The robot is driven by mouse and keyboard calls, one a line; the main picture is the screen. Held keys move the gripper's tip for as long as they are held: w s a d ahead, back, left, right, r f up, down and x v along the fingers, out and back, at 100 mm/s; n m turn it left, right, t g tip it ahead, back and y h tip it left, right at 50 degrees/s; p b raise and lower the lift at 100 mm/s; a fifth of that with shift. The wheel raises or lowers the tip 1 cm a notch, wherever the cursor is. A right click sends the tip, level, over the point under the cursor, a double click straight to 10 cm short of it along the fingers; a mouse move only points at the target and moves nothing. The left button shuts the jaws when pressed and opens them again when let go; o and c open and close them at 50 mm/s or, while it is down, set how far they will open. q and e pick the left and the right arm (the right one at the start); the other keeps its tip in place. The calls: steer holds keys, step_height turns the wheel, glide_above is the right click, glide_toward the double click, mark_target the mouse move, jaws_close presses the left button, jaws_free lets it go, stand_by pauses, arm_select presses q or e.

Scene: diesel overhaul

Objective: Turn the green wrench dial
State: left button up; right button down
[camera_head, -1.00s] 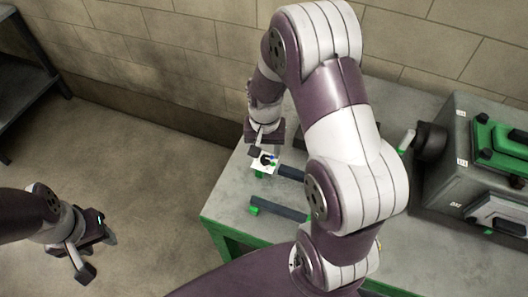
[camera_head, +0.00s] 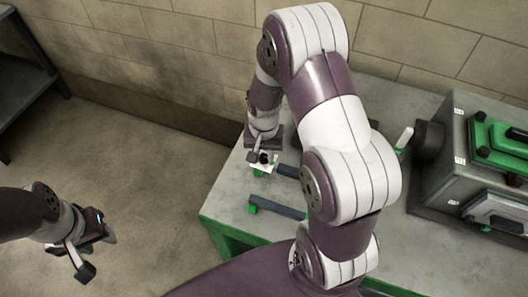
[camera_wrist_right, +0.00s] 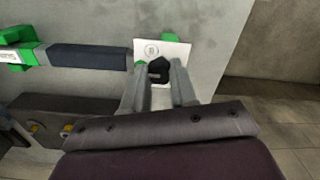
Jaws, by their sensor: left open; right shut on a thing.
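A wrench with a dark bar (camera_wrist_right: 90,57) and green ends lies on the bench. A white square plate (camera_wrist_right: 178,50) is at its right end in the right wrist view, with a dark dial knob (camera_wrist_right: 159,73) on it. My right gripper (camera_wrist_right: 159,67) is shut on this knob, one finger on each side. In the head view the white plate (camera_head: 258,167) shows under my right gripper, which partly hides the knob. My left gripper (camera_head: 97,253) is open and empty over the floor at the left.
A second dark wrench bar with green ends (camera_head: 277,207) lies nearer on the bench (camera_head: 228,200). A grey case (camera_head: 455,165) with a green-topped part stands at the right. My right arm hides part of the bench. A dark shelf (camera_head: 28,85) stands far left.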

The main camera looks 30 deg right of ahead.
mark_target(263, 157)
steer(key=m+p, duration=0.1)
steer(key=m, duration=0.5)
steer(key=shift+w+r+p, duration=0.1)
steer(key=shift+p, duration=0.3)
steer(key=shift+m+p, duration=0.5)
steer(key=shift+m, duration=2.1)
steer(key=c, duration=0.9)
jaws_free()
step_height(263, 157, up, 12)
steer(key=shift+r+b, duration=0.25)
steer(key=shift+b, duration=0.5)
